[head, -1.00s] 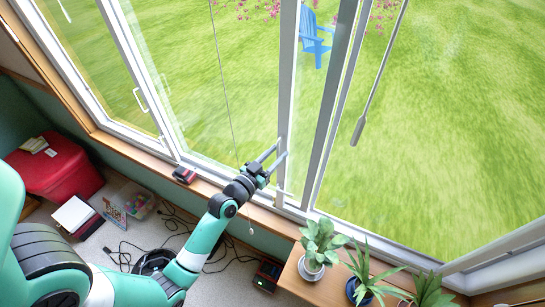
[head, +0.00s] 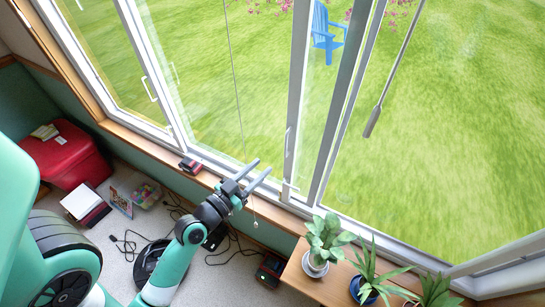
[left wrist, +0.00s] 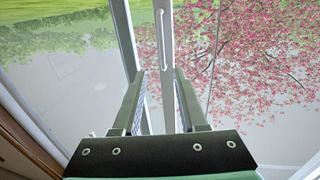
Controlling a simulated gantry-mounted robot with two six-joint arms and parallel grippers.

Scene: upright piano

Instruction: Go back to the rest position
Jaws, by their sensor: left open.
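My left gripper (head: 256,174) is at the end of my teal arm, in front of the window above the wooden sill. Its two fingers are apart and nothing shows between them. In the left wrist view, the fingers (left wrist: 157,98) point toward a window frame (left wrist: 164,60) with a slotted handle, with pink blossoms and grass beyond the glass. I cannot tell from these views whether the fingers touch anything. My right gripper is in neither view. The upright piano is not visible.
A wooden sill (head: 140,140) runs under the windows. Potted plants (head: 324,240) stand on a wooden surface at the lower right. A red box (head: 68,158), books and a clear bin (head: 146,193) sit at the left. Cables and a black round device lie on the floor.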

